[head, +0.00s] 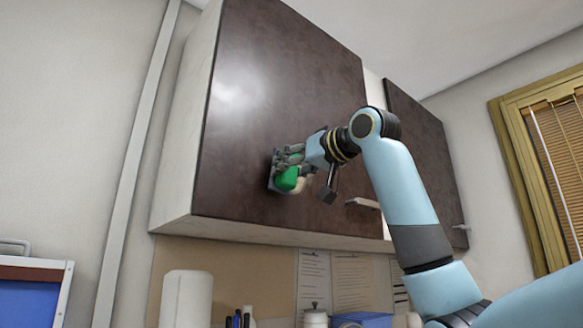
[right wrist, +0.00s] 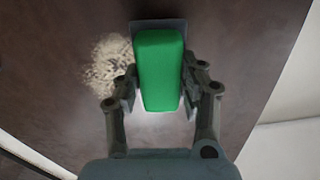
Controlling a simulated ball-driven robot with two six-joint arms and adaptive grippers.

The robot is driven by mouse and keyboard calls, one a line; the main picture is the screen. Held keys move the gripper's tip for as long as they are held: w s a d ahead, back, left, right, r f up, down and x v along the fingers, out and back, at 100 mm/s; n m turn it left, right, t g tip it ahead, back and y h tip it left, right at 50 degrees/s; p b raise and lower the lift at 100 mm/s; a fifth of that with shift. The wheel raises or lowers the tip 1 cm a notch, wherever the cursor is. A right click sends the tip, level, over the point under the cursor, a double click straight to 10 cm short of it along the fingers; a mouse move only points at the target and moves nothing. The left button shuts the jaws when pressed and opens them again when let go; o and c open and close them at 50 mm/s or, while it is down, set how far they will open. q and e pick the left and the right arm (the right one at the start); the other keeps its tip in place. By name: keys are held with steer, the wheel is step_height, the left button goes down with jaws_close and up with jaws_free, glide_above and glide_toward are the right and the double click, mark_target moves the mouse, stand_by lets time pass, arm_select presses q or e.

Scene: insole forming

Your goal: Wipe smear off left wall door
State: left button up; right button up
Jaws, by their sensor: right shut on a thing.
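The left wall door (head: 275,95) is a dark brown cupboard door, shut, with a pale handle (head: 362,203) near its lower right. My right gripper (head: 287,172) is at the lower middle of this door, shut on a green block-like wiper (right wrist: 160,68) with a grey edge. The wiper is against the door or very close to it; contact is hard to tell. A pale beige speckled smear (right wrist: 108,68) lies on the door just left of the wiper in the right wrist view. In the head view the smear (head: 302,184) is mostly hidden behind the gripper. My left gripper is not in view.
A second dark door (head: 425,150) hangs to the right, with a window and blind (head: 560,150) beyond. Below the cupboard are a paper roll (head: 186,299), pens (head: 238,319), a jar (head: 315,317) and pinned papers (head: 352,282). The door's upper part is clear.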

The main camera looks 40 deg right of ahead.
steer(key=shift+w+p, duration=0.6)
steer(key=shift+w, duration=0.3)
